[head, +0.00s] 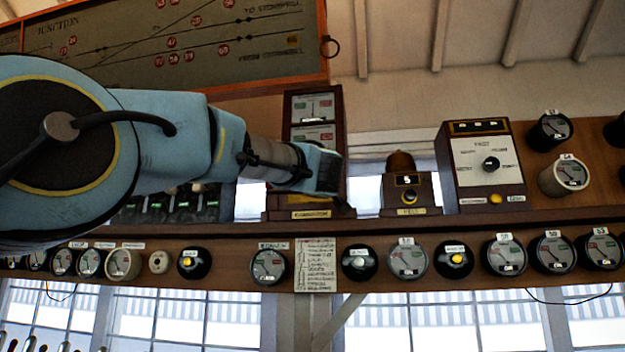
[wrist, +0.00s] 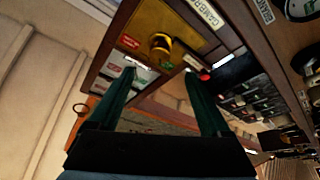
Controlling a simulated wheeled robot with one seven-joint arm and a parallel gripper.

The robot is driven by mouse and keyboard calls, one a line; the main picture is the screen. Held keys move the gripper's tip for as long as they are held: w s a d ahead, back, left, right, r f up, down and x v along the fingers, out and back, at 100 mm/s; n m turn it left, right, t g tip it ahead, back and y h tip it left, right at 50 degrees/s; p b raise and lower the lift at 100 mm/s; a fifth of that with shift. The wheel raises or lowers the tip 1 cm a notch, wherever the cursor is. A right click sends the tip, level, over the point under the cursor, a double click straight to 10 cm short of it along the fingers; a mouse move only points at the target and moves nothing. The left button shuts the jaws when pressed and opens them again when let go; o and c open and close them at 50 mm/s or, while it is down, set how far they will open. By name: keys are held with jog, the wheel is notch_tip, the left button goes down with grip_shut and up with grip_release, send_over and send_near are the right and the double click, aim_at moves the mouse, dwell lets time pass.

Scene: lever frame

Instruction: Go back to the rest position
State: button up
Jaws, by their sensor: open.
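My gripper (wrist: 160,72) shows in the wrist view as two dark green fingers spread well apart, with nothing between the tips. In the head view my arm comes in from the left and ends in front of this box (head: 299,105). The fingers are mostly hidden there behind the blue wrist. I cannot tell whether they touch the box.
A wooden shelf (head: 400,226) carries a small bell box (head: 409,194) and a white-faced instrument (head: 485,165) to the right. Round dials line the shelf front. A framed track diagram (head: 200,45) hangs above, partly behind my arm. Windows (head: 450,320) are below.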

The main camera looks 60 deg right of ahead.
dwell(0.3)
